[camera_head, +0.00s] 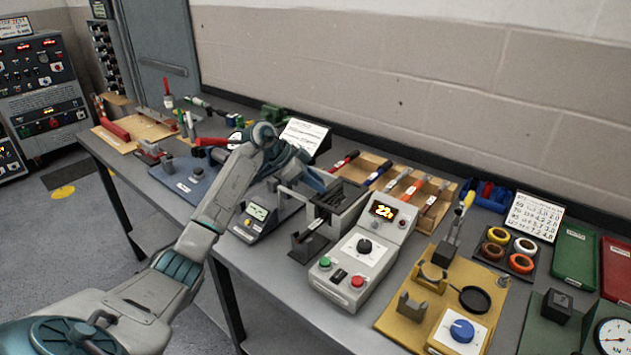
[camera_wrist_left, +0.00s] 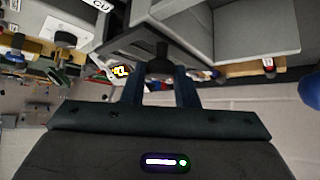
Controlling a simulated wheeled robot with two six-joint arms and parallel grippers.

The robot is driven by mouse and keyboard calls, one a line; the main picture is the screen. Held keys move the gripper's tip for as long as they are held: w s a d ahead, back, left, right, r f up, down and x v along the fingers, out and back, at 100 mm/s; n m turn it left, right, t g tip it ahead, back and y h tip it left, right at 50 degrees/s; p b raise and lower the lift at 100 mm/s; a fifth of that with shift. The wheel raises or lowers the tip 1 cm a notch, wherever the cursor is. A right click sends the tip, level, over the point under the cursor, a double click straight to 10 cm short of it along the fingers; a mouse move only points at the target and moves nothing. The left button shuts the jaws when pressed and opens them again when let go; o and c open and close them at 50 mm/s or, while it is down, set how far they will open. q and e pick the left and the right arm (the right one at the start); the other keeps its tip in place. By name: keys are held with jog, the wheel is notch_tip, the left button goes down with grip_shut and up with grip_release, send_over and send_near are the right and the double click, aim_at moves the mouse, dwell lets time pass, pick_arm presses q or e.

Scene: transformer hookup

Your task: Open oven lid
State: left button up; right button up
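The oven looks to be the grey box (camera_head: 345,215) with a dark top in the middle of the bench. In the left wrist view its grey body (camera_wrist_left: 255,30) fills the upper right. My left gripper (camera_head: 325,188) reaches over the box from the left, its fingertips hard to make out in the head view. In the left wrist view the two fingers of my left gripper (camera_wrist_left: 160,85) are apart, with a dark knob (camera_wrist_left: 159,62) showing between and just beyond them. Contact with the knob cannot be told. My right gripper is not in view.
A control unit (camera_head: 365,255) with a lit display stands right of the box. A small meter (camera_head: 257,217) lies to its left, near my arm. A wooden rack of tools (camera_head: 405,188) is behind, and a yellow board (camera_head: 410,318) is at the right.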

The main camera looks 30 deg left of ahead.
pick_arm(q)
jog(key=shift+a, duration=0.15)
grip_shut()
jog(key=a, duration=0.4)
jog(key=shift+w+a+p, duration=0.2)
jog(key=shift+a+p, duration=0.05)
jog(key=shift+p, duration=0.15)
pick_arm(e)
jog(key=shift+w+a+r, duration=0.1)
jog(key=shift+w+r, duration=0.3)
pick_arm(q)
jog(key=o, duration=1)
grip_release()
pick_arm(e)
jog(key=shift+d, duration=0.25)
pick_arm(q)
jog(key=shift+o, duration=0.2)
jog(key=b+v, duration=0.3)
jog(key=v, duration=0.8)
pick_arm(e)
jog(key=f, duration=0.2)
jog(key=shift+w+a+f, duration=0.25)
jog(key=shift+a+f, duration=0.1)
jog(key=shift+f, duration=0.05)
